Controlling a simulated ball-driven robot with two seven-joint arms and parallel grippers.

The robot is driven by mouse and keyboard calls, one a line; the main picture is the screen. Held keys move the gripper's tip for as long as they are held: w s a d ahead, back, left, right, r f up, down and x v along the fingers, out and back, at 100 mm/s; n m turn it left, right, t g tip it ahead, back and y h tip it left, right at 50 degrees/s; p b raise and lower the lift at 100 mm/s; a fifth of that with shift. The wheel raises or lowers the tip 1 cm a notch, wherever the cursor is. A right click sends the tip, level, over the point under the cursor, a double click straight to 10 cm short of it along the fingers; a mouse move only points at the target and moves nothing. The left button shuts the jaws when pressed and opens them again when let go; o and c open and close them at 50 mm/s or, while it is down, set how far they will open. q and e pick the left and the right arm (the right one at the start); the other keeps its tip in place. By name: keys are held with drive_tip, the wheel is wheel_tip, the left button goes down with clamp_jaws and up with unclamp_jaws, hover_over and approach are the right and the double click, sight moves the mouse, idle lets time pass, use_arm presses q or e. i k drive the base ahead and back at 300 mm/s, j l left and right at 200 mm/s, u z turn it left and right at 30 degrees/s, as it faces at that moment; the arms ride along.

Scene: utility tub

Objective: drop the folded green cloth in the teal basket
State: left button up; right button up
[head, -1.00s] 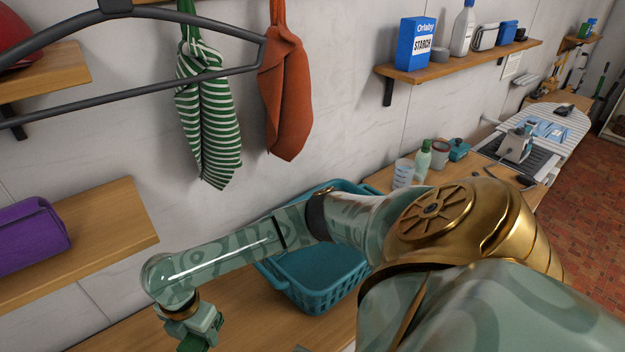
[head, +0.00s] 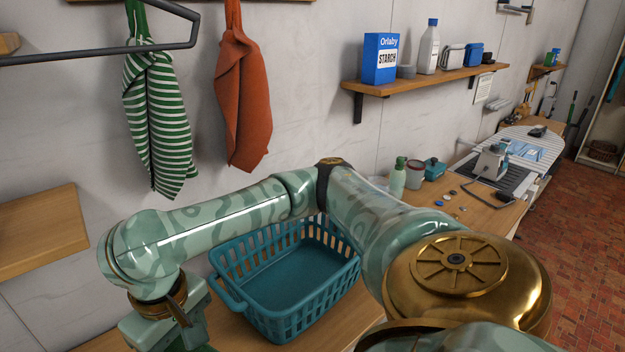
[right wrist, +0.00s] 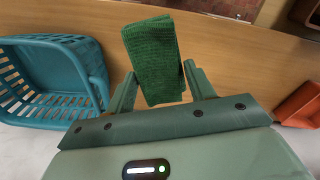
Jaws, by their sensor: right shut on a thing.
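The folded green cloth (right wrist: 152,45) is held between the fingers of my right gripper (right wrist: 160,72) in the right wrist view, over the wooden counter. The gripper also shows at the lower left of the head view (head: 172,328), where the cloth is mostly hidden or out of frame. The teal basket (head: 285,322) stands on the counter, right of the gripper in the head view. It looks empty, and my arm hides part of its back rim. In the right wrist view the basket (right wrist: 98,50) is left of the cloth, apart from it. My left gripper is not in view.
A striped green cloth (head: 160,125) and an orange cloth (head: 243,105) hang on the wall. A bare wooden shelf (head: 40,232) juts out at left. An orange object (right wrist: 300,105) lies at the wrist view's right edge. Bottles and cups stand right of the basket.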

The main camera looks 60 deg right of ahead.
sight(302, 283)
drive_tip(key=k+l+z, duration=0.3)
drive_tip(key=z, duration=0.15)
drive_tip(key=k+l+z, duration=0.45)
